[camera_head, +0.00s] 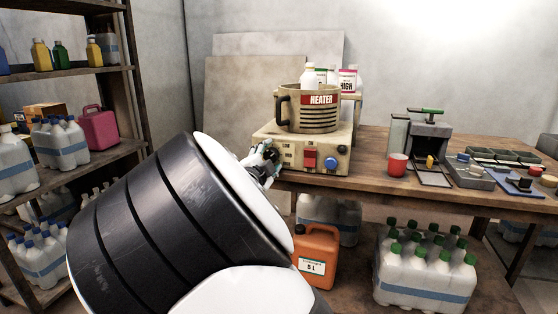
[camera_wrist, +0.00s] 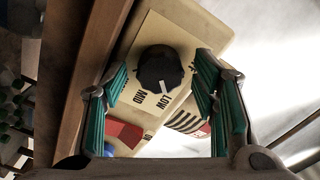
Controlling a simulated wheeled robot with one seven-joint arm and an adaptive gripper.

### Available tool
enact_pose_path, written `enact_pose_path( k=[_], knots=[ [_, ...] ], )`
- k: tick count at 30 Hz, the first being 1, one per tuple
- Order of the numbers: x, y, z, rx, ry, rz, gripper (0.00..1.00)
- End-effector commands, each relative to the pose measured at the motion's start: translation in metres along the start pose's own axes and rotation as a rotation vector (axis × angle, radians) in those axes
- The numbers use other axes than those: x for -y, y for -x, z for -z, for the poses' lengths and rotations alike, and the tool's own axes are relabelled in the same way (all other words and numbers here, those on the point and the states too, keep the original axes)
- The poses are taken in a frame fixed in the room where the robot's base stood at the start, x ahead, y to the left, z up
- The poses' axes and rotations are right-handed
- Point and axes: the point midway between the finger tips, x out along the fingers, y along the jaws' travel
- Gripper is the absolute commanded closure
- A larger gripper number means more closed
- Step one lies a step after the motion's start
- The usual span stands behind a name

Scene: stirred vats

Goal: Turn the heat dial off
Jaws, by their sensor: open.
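The heat dial (camera_wrist: 160,69) is a round black knob with a white mark, on the cream front panel of the heater (camera_head: 290,134). In the wrist view its mark points at the word LOW, with MID beside it. My gripper (camera_wrist: 161,72) is open, with its green-padded fingers on either side of the dial and visible gaps between pads and knob. In the head view my gripper (camera_head: 268,158) is at the left of the heater's front, and it hides the dial there.
A red switch (camera_head: 310,158) and a blue button (camera_head: 343,149) are on the panel to the right of the dial. An orange canister (camera_head: 316,250) stands below.

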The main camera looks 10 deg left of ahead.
Motion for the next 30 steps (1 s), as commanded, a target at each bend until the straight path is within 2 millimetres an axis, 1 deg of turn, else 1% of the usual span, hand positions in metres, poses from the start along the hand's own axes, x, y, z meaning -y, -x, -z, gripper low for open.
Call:
enact_pose_path(
  k=[6, 7, 8, 9, 11, 12, 13, 23, 30],
  knots=[
    [0.0002, -0.0002, -0.0001, 0.0, 0.0, 0.0, 0.46],
    [0.0001, -0.0001, -0.0001, 0.001, 0.0, 0.0, 0.51],
    [0.0002, -0.0001, -0.0002, 0.001, 0.0, 0.0, 0.57],
    [0.0001, 0.0, -0.0002, 0.001, 0.0, 0.0, 0.67],
    [0.0001, 0.0, -0.0002, 0.001, 0.0, 0.0, 0.8],
    [0.0001, 0.0001, -0.0002, 0.001, 0.0, 0.0, 0.89],
    [0.0001, 0.0001, -0.0002, 0.001, 0.0, 0.0, 0.94],
    [0.0009, 0.0002, 0.0001, 0.002, 0.033, -0.001, 0.94],
    [0.0027, 0.0002, 0.0014, 0.002, 0.162, -0.003, 0.94]
  ],
)
